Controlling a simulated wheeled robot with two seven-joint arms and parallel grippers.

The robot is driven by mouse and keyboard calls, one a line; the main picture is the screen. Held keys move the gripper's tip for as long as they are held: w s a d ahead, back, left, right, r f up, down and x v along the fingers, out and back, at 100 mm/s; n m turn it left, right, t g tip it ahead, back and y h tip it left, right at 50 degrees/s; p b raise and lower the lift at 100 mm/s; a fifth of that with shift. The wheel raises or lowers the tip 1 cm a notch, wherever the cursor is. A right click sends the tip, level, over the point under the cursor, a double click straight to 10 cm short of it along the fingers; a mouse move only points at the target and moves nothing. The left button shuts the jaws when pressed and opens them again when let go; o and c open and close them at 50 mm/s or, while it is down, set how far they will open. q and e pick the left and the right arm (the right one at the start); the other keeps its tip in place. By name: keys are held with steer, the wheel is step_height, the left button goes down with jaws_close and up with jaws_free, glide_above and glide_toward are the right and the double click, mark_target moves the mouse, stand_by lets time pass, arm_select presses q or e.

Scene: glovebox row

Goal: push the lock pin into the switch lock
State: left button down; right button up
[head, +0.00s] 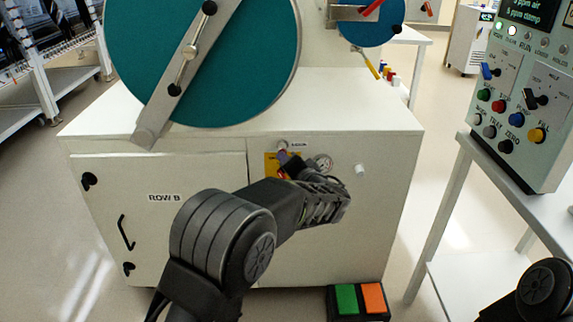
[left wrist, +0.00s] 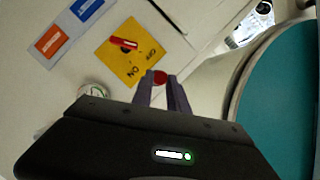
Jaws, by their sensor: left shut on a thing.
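The switch lock is a yellow plate (left wrist: 146,58) marked ON and OFF with a red lever (left wrist: 124,43); in the head view the yellow plate (head: 269,163) is partly hidden by my left arm. My left gripper (left wrist: 160,88) is shut on a small red piece, seemingly the lock pin (left wrist: 160,77), whose red end shows between the fingertips. The pin overlaps the plate's lower right edge in the left wrist view; I cannot tell whether it touches. In the head view the left gripper (head: 285,157) is at the cabinet front. My right gripper is out of view.
A white cabinet (head: 205,218) marked ROW B fills the middle, with a teal disc (head: 240,70) above. A round gauge (head: 323,162) and a white knob (head: 360,170) sit right of the plate. Green and orange pedals (head: 346,298) lie on the floor. A control panel (head: 520,95) stands right.

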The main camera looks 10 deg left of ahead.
arm_select(q)
steer(key=c, duration=1.2)
jaws_free()
steer(key=v, duration=0.7)
steer(key=shift+s+d, duration=0.25)
steer(key=shift+s, duration=0.05)
steer(key=shift+r, duration=0.1)
